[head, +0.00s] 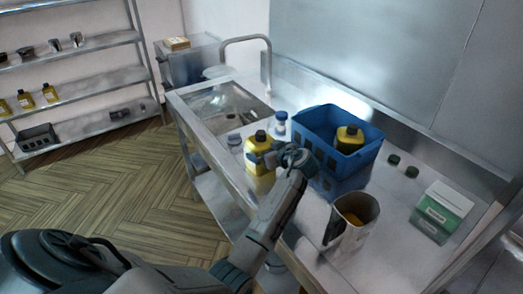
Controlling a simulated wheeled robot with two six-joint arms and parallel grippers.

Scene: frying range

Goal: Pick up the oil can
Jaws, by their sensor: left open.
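A yellow can with a dark cap (259,152), which looks like an oil can, stands upright on the metal counter, left of the blue basket. My left gripper (272,157) is open at its right side, overlapping its edge in the picture. I cannot tell whether the fingers touch it or go around it, as the wrist hides part of them. A similar yellow can (349,140) sits inside the blue basket (318,134). My right gripper is not in view.
A sink (228,104) lies behind the can on the left. A small blue-capped bottle (281,122) stands near the basket. Shelves (80,99) hold more yellow bottles.

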